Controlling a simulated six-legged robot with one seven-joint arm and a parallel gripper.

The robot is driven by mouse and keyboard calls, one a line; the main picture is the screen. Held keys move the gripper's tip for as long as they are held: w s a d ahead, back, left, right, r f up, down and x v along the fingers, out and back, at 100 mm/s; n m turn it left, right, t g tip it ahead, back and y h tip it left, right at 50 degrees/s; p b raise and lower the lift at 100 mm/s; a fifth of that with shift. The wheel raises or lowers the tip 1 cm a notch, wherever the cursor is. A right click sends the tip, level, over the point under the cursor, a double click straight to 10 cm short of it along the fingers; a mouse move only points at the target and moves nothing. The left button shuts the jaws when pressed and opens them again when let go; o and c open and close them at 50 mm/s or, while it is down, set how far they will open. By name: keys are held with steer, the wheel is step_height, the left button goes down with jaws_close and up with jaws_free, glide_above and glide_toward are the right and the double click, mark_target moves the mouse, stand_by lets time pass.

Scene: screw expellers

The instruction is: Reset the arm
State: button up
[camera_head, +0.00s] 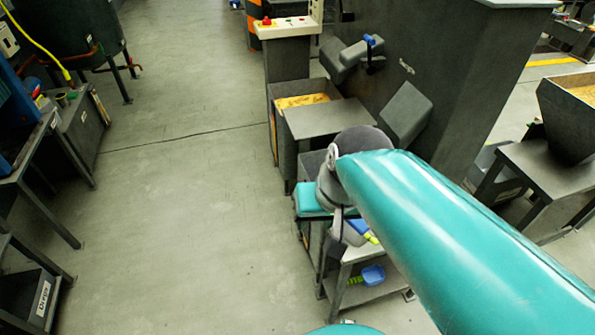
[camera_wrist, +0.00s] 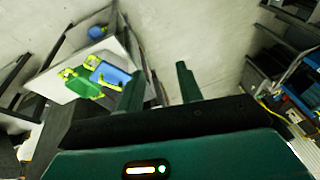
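My teal arm crosses the right side of the head view, from the lower right corner to a dark joint near the centre. My gripper (camera_wrist: 158,76) shows in the wrist view as two dark green fingers. They stand well apart, with only floor seen between them, and nothing is held. In the head view the fingers cannot be made out clearly; the arm hides part of that area. A small cart (camera_head: 365,292) stands below the arm's dark joint. In the wrist view a pale shelf (camera_wrist: 57,82) lies left of the fingers, with blue (camera_wrist: 110,73) and green (camera_wrist: 82,86) yellow-handled tools on it.
A blue scoop (camera_head: 373,275) lies on the cart's lower shelf. A grey machine (camera_head: 455,70) and an open bin of yellowish material (camera_head: 302,101) stand behind. A workbench (camera_head: 70,140) lines the left. The floor (camera_head: 190,200) between is clear. A hopper (camera_head: 575,115) stands at right.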

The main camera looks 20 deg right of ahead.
steer(key=r, duration=0.1)
steer(key=r+n+t, duration=0.1)
steer(key=r+n+t+h, duration=0.1)
steer(key=shift+s+a+r, duration=0.15)
steer(key=shift+a+r, duration=0.15)
steer(key=shift+r, duration=0.1)
stand_by(0.9)
